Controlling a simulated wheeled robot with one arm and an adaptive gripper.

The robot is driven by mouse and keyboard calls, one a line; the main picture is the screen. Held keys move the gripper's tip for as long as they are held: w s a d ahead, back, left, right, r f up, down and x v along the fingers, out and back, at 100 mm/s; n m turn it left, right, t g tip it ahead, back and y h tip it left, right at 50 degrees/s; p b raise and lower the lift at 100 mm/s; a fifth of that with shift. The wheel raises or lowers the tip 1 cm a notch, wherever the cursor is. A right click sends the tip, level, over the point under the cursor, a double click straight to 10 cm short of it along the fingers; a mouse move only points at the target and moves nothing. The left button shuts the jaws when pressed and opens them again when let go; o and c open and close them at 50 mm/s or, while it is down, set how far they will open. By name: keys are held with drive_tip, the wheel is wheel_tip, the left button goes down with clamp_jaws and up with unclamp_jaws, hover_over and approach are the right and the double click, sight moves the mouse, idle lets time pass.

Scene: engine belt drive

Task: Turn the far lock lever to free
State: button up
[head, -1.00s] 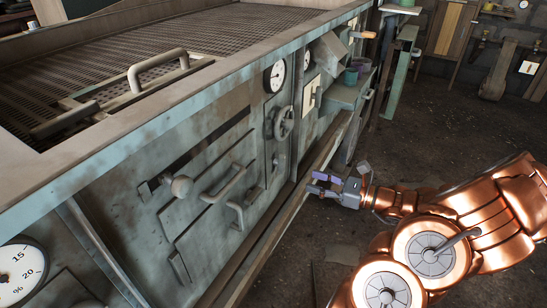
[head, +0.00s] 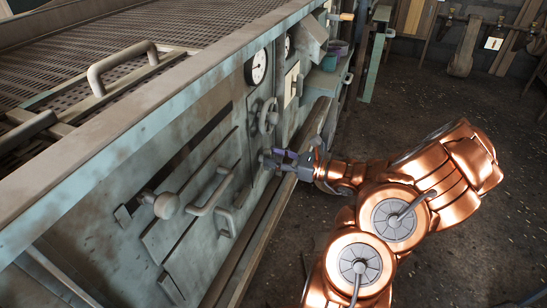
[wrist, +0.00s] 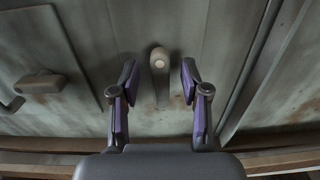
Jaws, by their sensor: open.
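The far lock lever (wrist: 159,58) shows in the wrist view as a pale round pivot with a short grey arm hanging straight down on the green-grey panel. It lies between and beyond the two purple-padded fingers of my gripper (wrist: 159,82). The gripper is open, with a finger on either side of the lever; contact is not visible. In the head view my gripper (head: 268,159) is at the machine's front panel, below the handwheel, and largely hides the lever there.
A handwheel (head: 268,115) and a gauge (head: 257,66) sit above my gripper. A ball knob (head: 166,206) and a bar handle (head: 211,191) stick out nearer on the panel. A ledge (head: 250,240) runs along the panel's bottom. The floor to the right is open.

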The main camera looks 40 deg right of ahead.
drive_tip(key=shift+w+a, duration=0.15)
drive_tip(key=shift+w, duration=0.15)
clamp_jaws()
idle(0.3)
